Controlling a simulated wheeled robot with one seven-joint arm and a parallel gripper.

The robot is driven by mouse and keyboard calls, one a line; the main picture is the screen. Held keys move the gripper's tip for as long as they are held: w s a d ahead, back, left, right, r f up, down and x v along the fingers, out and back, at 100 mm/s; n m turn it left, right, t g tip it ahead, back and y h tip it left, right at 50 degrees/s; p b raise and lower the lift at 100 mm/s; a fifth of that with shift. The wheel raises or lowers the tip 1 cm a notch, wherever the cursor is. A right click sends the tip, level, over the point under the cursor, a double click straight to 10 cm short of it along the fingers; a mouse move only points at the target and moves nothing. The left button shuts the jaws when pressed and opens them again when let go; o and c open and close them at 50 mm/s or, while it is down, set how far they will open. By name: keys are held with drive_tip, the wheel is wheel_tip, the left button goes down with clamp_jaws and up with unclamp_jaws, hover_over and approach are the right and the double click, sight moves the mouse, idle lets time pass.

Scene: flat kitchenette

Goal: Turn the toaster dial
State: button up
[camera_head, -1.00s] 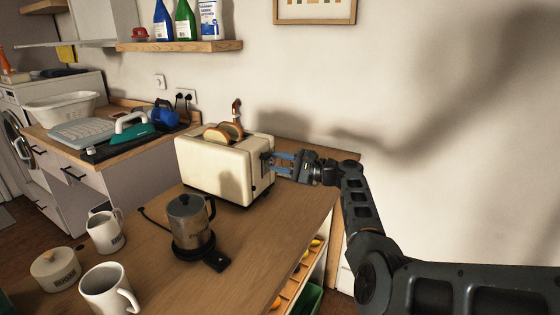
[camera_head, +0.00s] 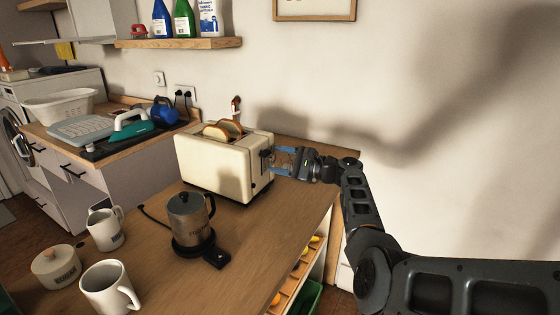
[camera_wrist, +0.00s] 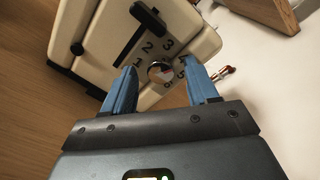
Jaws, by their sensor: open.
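The cream toaster (camera_head: 215,165) stands on the wooden counter with slices of bread in its top. Its right end faces my gripper, and in the wrist view the toaster (camera_wrist: 100,45) fills the upper left. The round silver dial (camera_wrist: 160,72) sits on that end, ringed by printed numbers, with a black lever slot beside it. My gripper (camera_wrist: 161,88) is open, its blue fingers on either side of the dial. I cannot tell whether the fingers touch it. In the head view my gripper (camera_head: 274,160) is at the toaster's right end, and the dial is hard to make out.
A metal kettle (camera_head: 190,218) on a dark base stands in front of the toaster. White mugs (camera_head: 108,290) and a lidded pot (camera_head: 55,266) are at the lower left. The wall is close behind the toaster. Bare counter (camera_head: 265,230) lies right of the kettle.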

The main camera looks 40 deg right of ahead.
drive_tip(key=v, duration=0.7)
drive_tip(key=shift+s+b, duration=0.4)
drive_tip(key=shift+b, duration=0.05)
drive_tip(key=shift+d, duration=0.2)
